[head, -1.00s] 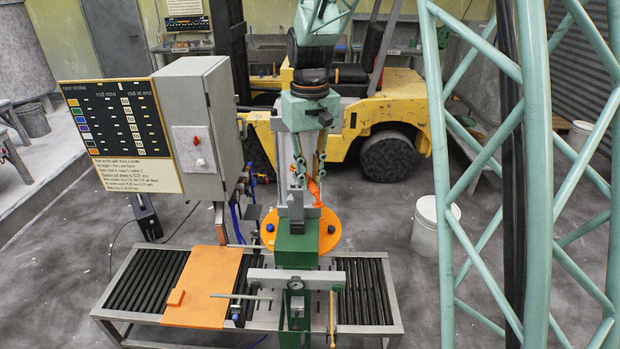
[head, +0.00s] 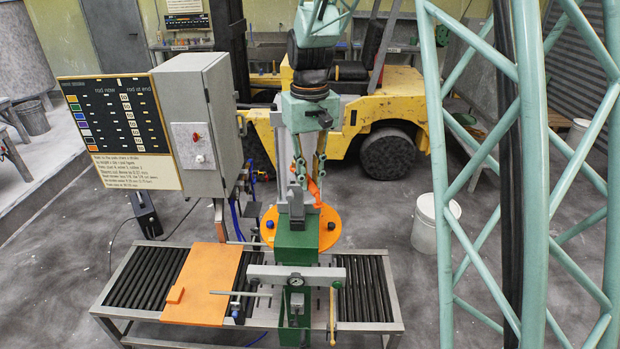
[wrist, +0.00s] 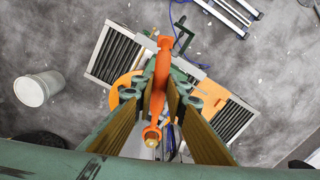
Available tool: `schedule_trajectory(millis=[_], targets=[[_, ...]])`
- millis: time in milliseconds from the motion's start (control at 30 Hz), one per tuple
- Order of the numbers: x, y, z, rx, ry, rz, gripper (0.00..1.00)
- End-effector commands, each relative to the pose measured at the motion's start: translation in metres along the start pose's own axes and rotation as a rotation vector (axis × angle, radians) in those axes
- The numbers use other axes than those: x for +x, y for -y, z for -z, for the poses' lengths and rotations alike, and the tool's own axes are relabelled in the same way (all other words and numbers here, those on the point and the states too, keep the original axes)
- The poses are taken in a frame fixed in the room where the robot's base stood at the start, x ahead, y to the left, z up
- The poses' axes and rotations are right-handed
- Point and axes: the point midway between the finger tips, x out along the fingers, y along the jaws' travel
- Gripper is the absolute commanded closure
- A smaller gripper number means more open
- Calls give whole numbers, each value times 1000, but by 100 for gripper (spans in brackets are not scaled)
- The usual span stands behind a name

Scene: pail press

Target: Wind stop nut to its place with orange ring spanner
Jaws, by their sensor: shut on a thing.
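My gripper (head: 308,176) is over the green press body (head: 297,240) in the head view. In the wrist view its fingers (wrist: 158,108) are closed on the orange ring spanner (wrist: 160,82), which runs lengthwise between them. The spanner (head: 315,190) shows only partly in the head view. A small brass-coloured piece (wrist: 151,143) shows at the spanner's lower ring in the wrist view. I cannot tell whether it is the stop nut or whether the ring is seated around it.
A control box (head: 200,120) and chart board (head: 118,125) stand left. A white pail (head: 430,222) stands right.

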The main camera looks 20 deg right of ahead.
Motion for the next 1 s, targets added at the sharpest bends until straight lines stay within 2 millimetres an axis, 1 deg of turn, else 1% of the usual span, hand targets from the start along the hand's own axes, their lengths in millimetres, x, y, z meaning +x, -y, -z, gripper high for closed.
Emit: schedule_trajectory(millis=[267,1000], targets=[[6,0,0,0,0,0,100],[7,1,0,5,0,0,100]])
